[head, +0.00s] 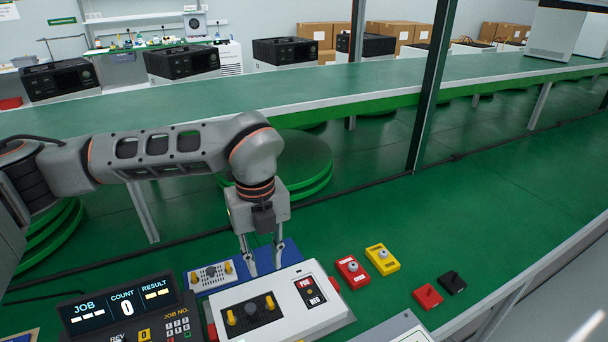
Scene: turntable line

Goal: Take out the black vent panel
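My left gripper (263,262) points down over the back edge of a white unit (310,315). Its two fingers are apart, with nothing visible between them. A dark panel with a round centre (252,312) sits in the top of the white unit, between two yellow knobs. I cannot tell for certain that it is the black vent panel. The fingers are behind it and apart from it. A light panel with two yellow knobs (211,273) lies on a blue base (196,291), left of the gripper. My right gripper is not in view.
A job display (125,310) stands at the front left. Right of the unit are a red switch box (352,271), a yellow switch box (382,259), a red block (427,297) and a black block (452,282). A dark post (431,90) rises behind. Green bench between is clear.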

